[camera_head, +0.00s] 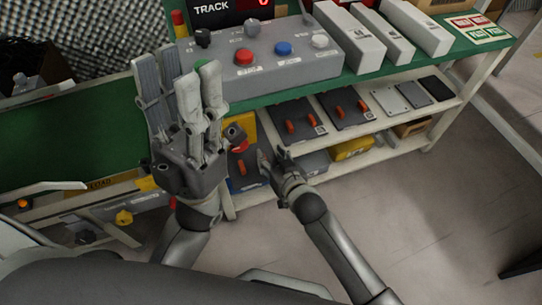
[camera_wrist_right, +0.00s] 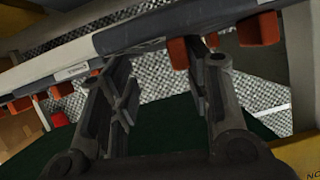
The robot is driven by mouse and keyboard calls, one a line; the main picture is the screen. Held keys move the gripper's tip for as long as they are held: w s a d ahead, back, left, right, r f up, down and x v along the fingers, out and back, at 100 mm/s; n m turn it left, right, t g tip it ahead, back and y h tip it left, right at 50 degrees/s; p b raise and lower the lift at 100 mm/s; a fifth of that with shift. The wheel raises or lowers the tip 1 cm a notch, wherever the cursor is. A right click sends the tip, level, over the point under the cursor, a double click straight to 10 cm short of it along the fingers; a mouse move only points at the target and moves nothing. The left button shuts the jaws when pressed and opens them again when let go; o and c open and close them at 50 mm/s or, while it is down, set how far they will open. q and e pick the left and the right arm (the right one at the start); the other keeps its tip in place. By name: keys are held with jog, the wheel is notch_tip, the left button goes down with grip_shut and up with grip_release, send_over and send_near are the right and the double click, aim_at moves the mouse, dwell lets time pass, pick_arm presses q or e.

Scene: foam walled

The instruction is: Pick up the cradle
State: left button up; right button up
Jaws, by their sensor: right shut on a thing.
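A dark flat cradle (camera_head: 247,181) with orange-red handles is by the lower shelf, partly hidden behind my grippers. My right gripper (camera_head: 268,157) is at its right side. In the right wrist view my right gripper (camera_wrist_right: 167,75) has its fingers on both sides of an orange-red block (camera_wrist_right: 180,52) below a long grey bar; the contact itself is unclear. My left gripper (camera_head: 182,75) points up in front of the green bench, its two fingers apart, and appears empty.
A grey control box (camera_head: 265,65) with coloured buttons and several white boxes (camera_head: 350,38) stand on the green bench (camera_head: 390,72). Two similar dark cradles (camera_head: 299,130) lie on the shelf (camera_head: 375,130). A yellow item (camera_head: 350,148) is below.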

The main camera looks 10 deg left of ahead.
jog(key=shift+s+d+f, duration=0.2)
jog(key=shift+d+f, duration=0.05)
jog(key=shift+f, duration=0.35)
jog(key=o, duration=1.3)
jog(key=shift+s+r, duration=0.1)
jog(key=v, duration=1.1)
jog(key=shift+d+r, duration=0.15)
jog(key=shift+r, duration=0.4)
